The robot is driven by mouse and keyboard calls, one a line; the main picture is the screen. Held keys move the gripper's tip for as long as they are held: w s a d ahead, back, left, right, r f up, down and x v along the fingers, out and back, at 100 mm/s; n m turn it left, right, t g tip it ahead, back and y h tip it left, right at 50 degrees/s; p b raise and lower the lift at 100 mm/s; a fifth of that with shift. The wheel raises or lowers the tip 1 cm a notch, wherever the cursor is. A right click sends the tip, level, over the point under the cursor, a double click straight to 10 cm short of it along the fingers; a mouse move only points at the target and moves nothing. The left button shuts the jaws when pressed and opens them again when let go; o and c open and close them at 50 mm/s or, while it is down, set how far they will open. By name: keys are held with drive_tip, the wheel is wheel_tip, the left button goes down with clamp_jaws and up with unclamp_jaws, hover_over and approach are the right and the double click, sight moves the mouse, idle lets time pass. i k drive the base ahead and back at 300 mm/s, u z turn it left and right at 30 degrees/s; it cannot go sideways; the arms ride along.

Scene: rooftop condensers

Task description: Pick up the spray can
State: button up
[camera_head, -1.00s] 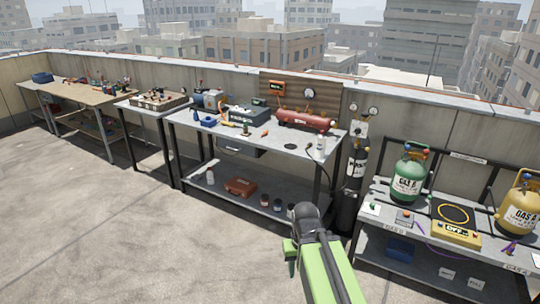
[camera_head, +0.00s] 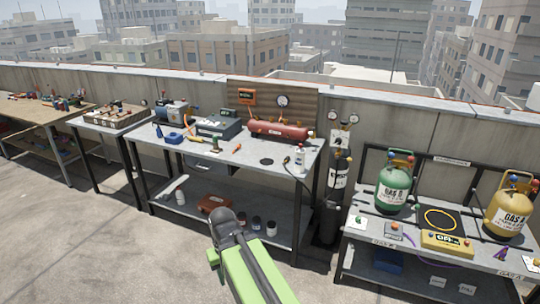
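A small white can or bottle with a darker top (camera_head: 300,158) stands upright near the right end of the middle workbench (camera_head: 268,161). It may be the spray can, but its label is too small to read. Several small jars and bottles, such as a white-topped one (camera_head: 271,229), stand on the bench's lower shelf. My green arm rises from the bottom centre, in front of the bench and well apart from the white can. Its dark joint shows, but my gripper's fingertips do not.
A red tank (camera_head: 278,131), a dark case (camera_head: 218,126) and small tools occupy the benchtop. A tall black cylinder (camera_head: 334,190) stands right of the bench. A table (camera_head: 361,229) with green (camera_head: 394,187) and yellow (camera_head: 508,212) gas bottles is farther right. Concrete floor (camera_head: 80,245) is open at left.

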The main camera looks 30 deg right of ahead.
sight(299, 153)
drive_tip(key=u, duration=0.5)
drive_tip(key=i, duration=1.75)
drive_tip(key=z, duration=0.65)
drive_tip(key=i, duration=1.35)
drive_tip(key=z, duration=0.8)
